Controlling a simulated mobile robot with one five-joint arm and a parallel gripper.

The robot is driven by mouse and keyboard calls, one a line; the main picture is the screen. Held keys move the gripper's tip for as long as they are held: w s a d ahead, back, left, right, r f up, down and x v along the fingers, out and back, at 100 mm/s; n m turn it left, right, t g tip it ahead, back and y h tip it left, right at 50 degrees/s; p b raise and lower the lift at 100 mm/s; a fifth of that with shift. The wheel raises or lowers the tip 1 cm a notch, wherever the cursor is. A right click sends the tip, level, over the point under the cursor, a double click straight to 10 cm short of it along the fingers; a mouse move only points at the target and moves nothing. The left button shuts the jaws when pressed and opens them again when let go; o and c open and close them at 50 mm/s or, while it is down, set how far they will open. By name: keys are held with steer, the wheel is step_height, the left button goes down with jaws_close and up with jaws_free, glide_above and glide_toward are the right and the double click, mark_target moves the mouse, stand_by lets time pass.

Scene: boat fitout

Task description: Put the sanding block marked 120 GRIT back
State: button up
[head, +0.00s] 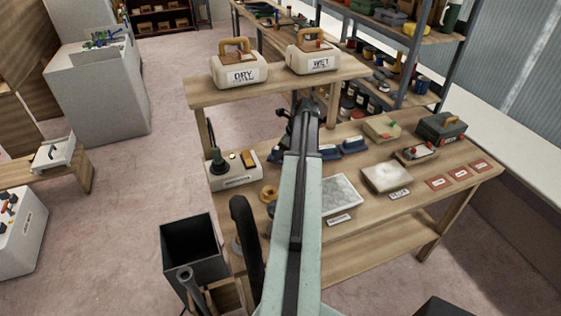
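No marking reading 120 GRIT can be made out, so I cannot tell which thing is that sanding block. My gripper (302,112) is dark and small at the far end of my raised arm, in front of the upper shelf's edge. Its fingers are too unclear to tell open from shut, and I cannot see whether it holds anything. On the workbench (350,258) lie blue blocks (354,144), partly hidden by my arm, and a pale block with a green part (382,128). Three reddish cards (439,183) with small unreadable labels lie along the right front.
Caddies marked DRY (238,72) and WET (315,62) stand on the raised shelf (265,90). A grey plate (341,193), a pale pad (386,179), a small tray (418,153) and a dark toolbox (440,128) occupy the bench. A black bin (192,250) stands front left.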

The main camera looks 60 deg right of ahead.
step_height(320, 180, down, 4)
steer(key=shift+s+r+b, duration=0.1)
steer(key=shift+r+b, duration=0.05)
steer(key=shift+b, duration=0.95)
steer(key=shift+r, duration=0.25)
steer(key=shift+f, duration=0.2)
steer(key=o, duration=1.7)
